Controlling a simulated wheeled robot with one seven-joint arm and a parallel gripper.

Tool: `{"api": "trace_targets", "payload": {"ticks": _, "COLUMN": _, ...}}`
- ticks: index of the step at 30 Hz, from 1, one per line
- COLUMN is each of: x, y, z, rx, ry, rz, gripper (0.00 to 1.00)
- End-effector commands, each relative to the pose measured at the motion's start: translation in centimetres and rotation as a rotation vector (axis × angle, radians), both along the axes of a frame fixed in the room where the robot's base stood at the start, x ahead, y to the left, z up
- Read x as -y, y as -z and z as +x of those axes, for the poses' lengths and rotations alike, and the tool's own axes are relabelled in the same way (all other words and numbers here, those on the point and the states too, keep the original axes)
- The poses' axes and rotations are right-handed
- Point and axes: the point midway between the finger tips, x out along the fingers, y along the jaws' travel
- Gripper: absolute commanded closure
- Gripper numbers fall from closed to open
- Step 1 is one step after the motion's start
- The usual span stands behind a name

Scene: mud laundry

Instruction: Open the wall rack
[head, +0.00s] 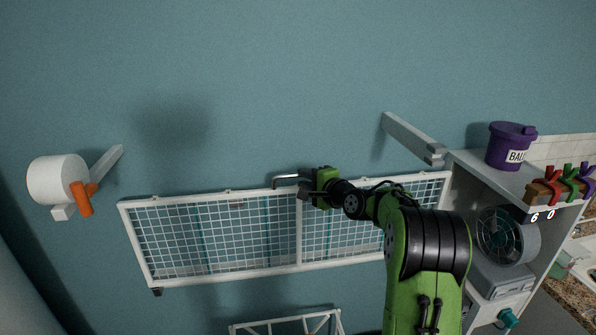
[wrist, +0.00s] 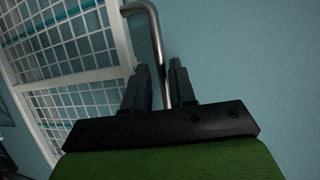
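The wall rack (head: 299,235) is a white-framed panel with a wire grid, mounted on the teal wall in the middle of the head view. Its grid also fills the upper left of the wrist view (wrist: 75,45). A bent metal handle bar (head: 285,177) stands at the middle of its top edge. In the wrist view the bar (wrist: 157,45) runs down between the two dark fingers. My gripper (head: 304,190) is at this handle, with one finger on each side of the bar (wrist: 160,82). Narrow gaps seem to show beside the bar, so the fingers look open around it.
White wall arms stick out above the rack at left (head: 106,164) and right (head: 412,139). A paper roll (head: 57,178) with an orange item (head: 82,198) is at far left. A shelf unit (head: 468,158) with a purple bucket (head: 507,148) stands right. A white frame (head: 290,323) is below.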

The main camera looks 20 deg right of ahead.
Motion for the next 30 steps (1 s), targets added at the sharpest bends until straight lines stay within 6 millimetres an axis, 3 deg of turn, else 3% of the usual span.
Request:
{"api": "trace_targets", "payload": {"ticks": 3, "x": -0.6, "y": 0.1, "z": 2.4, "rx": 0.000, "ry": -0.002, "rz": -0.001, "gripper": 0.75}}
{"api": "trace_targets", "payload": {"ticks": 8, "x": -0.8, "y": 0.6, "z": 3.9, "rx": -0.001, "ry": 0.000, "rz": 0.001, "gripper": 0.75}}
{"api": "trace_targets", "payload": {"ticks": 16, "x": -0.8, "y": 0.7, "z": 4.1, "rx": -0.001, "ry": 0.001, "rz": 0.000, "gripper": 0.76}}
{"api": "trace_targets", "payload": {"ticks": 21, "x": -0.8, "y": 0.7, "z": 4.0, "rx": -0.001, "ry": 0.001, "rz": 0.000, "gripper": 1.00}}
{"api": "trace_targets", "payload": {"ticks": 30, "x": -0.8, "y": 0.8, "z": 4.0, "rx": 0.000, "ry": 0.000, "rz": 0.000, "gripper": 1.00}}
